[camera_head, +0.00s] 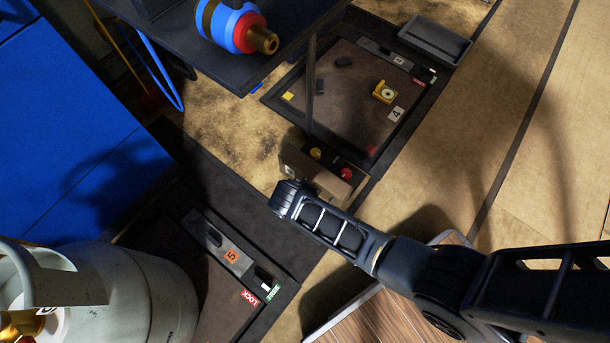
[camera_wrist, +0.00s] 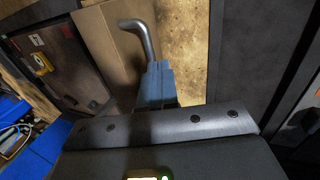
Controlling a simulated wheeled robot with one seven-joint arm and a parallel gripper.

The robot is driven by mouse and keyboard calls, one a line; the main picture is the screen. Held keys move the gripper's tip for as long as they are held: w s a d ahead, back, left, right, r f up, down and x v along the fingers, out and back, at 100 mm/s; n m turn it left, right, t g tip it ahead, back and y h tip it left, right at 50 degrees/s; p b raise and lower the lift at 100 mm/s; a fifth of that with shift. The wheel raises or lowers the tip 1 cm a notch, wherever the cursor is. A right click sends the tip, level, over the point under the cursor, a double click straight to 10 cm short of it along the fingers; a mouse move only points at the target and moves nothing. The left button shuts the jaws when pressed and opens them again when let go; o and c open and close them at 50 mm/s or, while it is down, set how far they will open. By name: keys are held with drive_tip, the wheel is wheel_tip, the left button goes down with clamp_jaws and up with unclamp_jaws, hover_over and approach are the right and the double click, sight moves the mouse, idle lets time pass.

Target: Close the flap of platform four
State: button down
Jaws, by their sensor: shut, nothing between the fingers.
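Platform four (camera_head: 342,113) is a dark, framed, brownish plate in the floor at upper centre of the head view, with a white "4" label (camera_head: 396,114). It also shows at the left of the wrist view (camera_wrist: 75,75). I cannot tell which part is its flap or how far open it stands. My gripper (camera_head: 284,199) is just below the platform's near edge, by a tan control box (camera_head: 300,172).
A yellow device (camera_head: 385,92) lies on the platform. A thin dark post (camera_head: 311,85) rises near the control box. A grey tray (camera_head: 436,41) lies beyond. Platform five (camera_head: 215,300) and a pale gas cylinder (camera_head: 130,290) are lower left. Floor at right is clear.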

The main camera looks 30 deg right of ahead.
drive_tip(key=d+f, duration=0.1)
drive_tip(key=w+d+f+b, duration=0.1)
drive_tip(key=d, duration=0.1)
drive_tip(key=shift+f, duration=0.1)
drive_tip(key=shift+w+d, duration=0.25)
drive_tip(key=shift+d, duration=0.55)
